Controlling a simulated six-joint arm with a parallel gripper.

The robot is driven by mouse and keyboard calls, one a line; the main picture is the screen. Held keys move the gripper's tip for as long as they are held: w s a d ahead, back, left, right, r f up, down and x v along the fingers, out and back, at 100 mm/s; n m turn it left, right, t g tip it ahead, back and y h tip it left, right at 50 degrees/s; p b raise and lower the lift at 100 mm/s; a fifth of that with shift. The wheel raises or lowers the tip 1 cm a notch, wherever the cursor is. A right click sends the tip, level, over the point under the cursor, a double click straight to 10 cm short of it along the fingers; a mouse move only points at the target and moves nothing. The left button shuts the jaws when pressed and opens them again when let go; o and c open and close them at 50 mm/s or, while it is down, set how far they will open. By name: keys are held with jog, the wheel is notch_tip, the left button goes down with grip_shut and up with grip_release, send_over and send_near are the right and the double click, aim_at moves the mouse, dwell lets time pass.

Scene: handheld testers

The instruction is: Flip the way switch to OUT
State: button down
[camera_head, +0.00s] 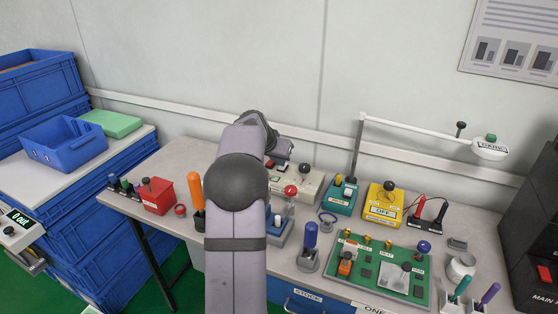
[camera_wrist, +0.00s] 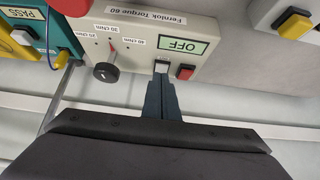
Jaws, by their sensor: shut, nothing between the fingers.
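In the wrist view, my gripper (camera_wrist: 161,82) is shut and empty. Its tips are at a small white switch (camera_wrist: 161,66) on a cream torque tester (camera_wrist: 140,25); I cannot tell whether they touch it. The tester shows upside down, with a display (camera_wrist: 183,46) reading OFF, a red button (camera_wrist: 185,72) and a black knob (camera_wrist: 107,71). In the head view this tester (camera_head: 312,187) stands at the back of the bench, and my arm hides the gripper tips. I cannot make out any switch labelled way. A grey counter box (camera_head: 20,230) at the far left has a display reading "0 out".
The bench holds a red box (camera_head: 157,197), an orange-handled tool (camera_head: 195,190), a teal box (camera_head: 341,198), a yellow tester (camera_head: 384,203) and a green board (camera_head: 385,268). Blue crates (camera_head: 65,145) stand left. A black cabinet (camera_head: 535,250) stands right.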

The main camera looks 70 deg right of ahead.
jog(key=shift+r+p, duration=0.35)
jog(key=shift+r, duration=0.2)
jog(key=a+v, duration=0.1)
jog(key=v, duration=1.1)
jog(key=shift+f, duration=0.25)
